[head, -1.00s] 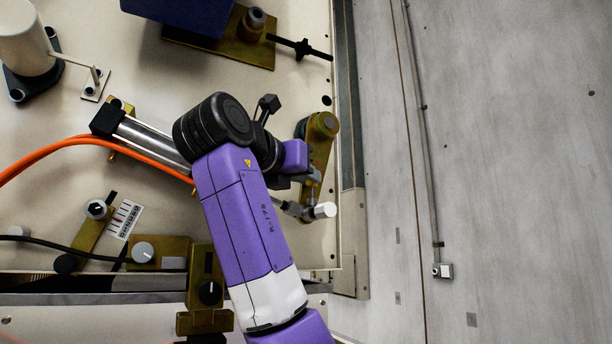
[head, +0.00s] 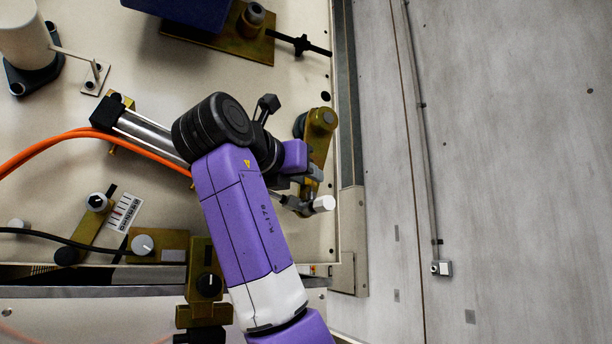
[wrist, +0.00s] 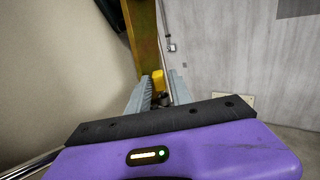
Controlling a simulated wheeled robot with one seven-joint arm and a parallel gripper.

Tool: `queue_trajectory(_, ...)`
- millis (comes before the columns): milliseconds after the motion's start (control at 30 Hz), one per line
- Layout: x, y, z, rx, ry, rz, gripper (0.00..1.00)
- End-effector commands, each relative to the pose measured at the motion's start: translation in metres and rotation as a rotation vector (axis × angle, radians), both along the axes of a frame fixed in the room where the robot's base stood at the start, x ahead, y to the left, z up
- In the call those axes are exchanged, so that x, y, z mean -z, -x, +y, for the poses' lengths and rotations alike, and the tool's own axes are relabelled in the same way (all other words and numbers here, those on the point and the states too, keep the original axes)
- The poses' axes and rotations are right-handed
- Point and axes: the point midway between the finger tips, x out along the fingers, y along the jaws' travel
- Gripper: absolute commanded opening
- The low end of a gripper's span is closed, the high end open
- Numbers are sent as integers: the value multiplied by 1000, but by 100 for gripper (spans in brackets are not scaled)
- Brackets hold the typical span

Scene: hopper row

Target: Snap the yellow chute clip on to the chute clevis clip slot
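The yellow chute clip (wrist: 158,79) shows small in the wrist view, between the tips of my two grey fingers. My gripper (wrist: 160,84) appears shut on it, though the contact is small and partly hidden. In the head view my gripper (head: 308,172) is beside the brass lever (head: 319,140) near the panel's right edge, and the clip cannot be made out there. A grey fork-like end with a white pin (head: 323,204) sits just below my gripper. It looks like the chute clevis; its clip slot cannot be made out.
A steel cylinder (head: 150,133) with an orange hose (head: 60,146) lies left of my wrist. Brass brackets with knobs (head: 142,244) stand lower left. A brass plate (head: 235,40) with a black handle is above. The grey wall (head: 500,150) at right has a thin conduit (head: 425,130).

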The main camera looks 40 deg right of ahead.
Motion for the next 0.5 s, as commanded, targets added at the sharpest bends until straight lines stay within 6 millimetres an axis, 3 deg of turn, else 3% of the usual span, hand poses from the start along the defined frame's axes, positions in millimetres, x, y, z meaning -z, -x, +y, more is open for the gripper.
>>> queue_trajectory(167, -1, 0, 9, -9, 8, -1, 40)
queue_trajectory(500, 1, 19, 59, -4, 3, -1, 40)
